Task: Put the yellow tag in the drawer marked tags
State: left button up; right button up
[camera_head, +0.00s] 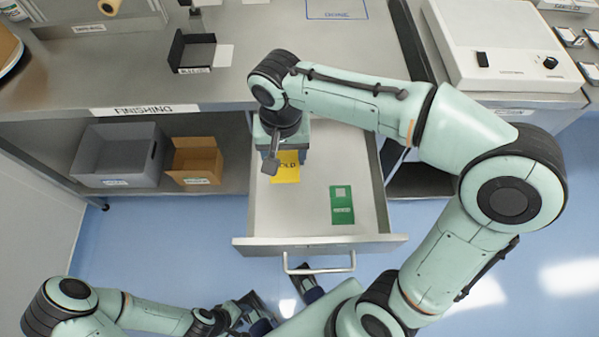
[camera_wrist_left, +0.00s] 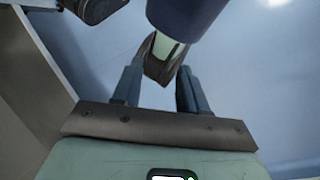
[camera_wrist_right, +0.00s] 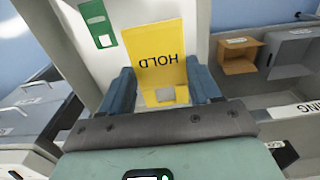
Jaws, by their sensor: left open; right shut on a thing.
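The yellow tag (camera_head: 287,172), printed HOLD, is between the fingers of my right gripper (camera_wrist_right: 166,88). In the right wrist view the tag (camera_wrist_right: 157,50) stands out beyond the fingertips. My right gripper is shut on it, over the left part of the open drawer (camera_head: 300,222); I cannot tell whether the tag touches the drawer floor. My right wrist partly hides the tag in the head view. A green tag (camera_head: 342,205) lies in the drawer's right part. No drawer marking is readable. My left gripper (camera_wrist_left: 158,85) is open and empty, away from the drawer.
A grey bin (camera_head: 118,158) and a brown cardboard box (camera_head: 195,160) sit on the shelf under the FINISHING counter. A black holder (camera_head: 192,52) stands on the counter. A white machine (camera_head: 505,45) stands at the right. The drawer handle (camera_head: 318,268) juts out in front.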

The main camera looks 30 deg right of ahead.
jog(key=b, duration=0.3)
send_over(289, 197)
notch_tip(289, 197, down, 15)
jog(key=shift+s+r, duration=0.1)
pick_arm(q)
jog(key=shift+w+f+t+b, duration=0.15)
jog(key=shift+w+f+b, duration=0.15)
jog(key=shift+f, duration=0.55)
jog(key=shift+w+f+t+b, duration=0.2)
jog(key=shift+w+f, duration=0.1)
jog(key=shift+f, duration=0.5)
pick_arm(e)
jog(key=shift+f, duration=2.35)
pick_arm(q)
jog(key=shift+f, duration=0.1)
